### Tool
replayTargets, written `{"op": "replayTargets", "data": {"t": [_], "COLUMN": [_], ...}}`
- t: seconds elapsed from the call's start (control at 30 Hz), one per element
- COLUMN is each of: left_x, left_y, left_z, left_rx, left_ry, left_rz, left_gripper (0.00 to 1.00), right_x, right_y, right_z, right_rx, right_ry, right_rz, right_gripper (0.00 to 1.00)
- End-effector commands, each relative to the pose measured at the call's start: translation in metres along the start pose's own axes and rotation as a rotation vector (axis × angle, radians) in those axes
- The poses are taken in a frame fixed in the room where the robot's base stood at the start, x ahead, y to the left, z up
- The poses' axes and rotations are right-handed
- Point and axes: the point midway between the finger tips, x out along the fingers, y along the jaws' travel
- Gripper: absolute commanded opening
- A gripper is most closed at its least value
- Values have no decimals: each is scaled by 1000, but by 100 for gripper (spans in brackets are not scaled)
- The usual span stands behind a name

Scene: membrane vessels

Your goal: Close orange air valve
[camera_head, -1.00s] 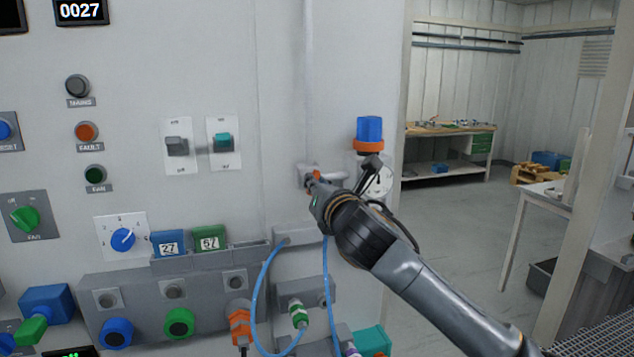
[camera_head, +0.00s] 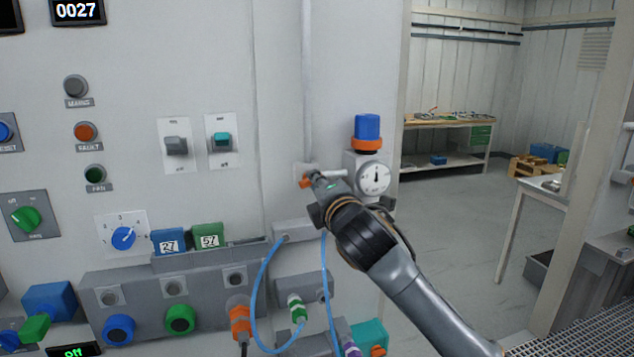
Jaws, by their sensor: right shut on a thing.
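The orange air valve (camera_head: 306,181) shows as a small orange piece at the lower end of the vertical pipe (camera_head: 307,90) on the panel. My right gripper (camera_head: 314,178) is at the valve and shut on its orange handle. The gripper and wrist hide most of the handle, so its exact angle cannot be told. Just to the right is the regulator with a blue knob (camera_head: 367,126), an orange ring and a round white gauge (camera_head: 373,178). My left gripper is not in view.
Blue hoses (camera_head: 262,290) hang just below the valve. An orange connector (camera_head: 239,320) and a green-and-white one (camera_head: 297,308) sit low on the panel. Two switches (camera_head: 221,141) are to the left. Open floor and a workbench (camera_head: 450,124) lie to the right.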

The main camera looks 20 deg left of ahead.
Motion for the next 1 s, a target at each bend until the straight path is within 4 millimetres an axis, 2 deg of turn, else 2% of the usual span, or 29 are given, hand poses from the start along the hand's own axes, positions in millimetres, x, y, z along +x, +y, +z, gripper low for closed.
{"op": "replayTargets", "data": {"t": [0.2,0.43,1.0], "left_x": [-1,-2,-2], "left_y": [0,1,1], "left_z": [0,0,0], "left_rx": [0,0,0], "left_ry": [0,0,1], "left_rz": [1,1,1], "left_gripper": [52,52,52], "right_x": [0,0,0], "right_y": [-1,-1,-2], "right_z": [-1,0,0], "right_rx": [159,267,323], "right_ry": [1,0,0], "right_rz": [-1,0,-1], "right_gripper": [0,0,0]}}
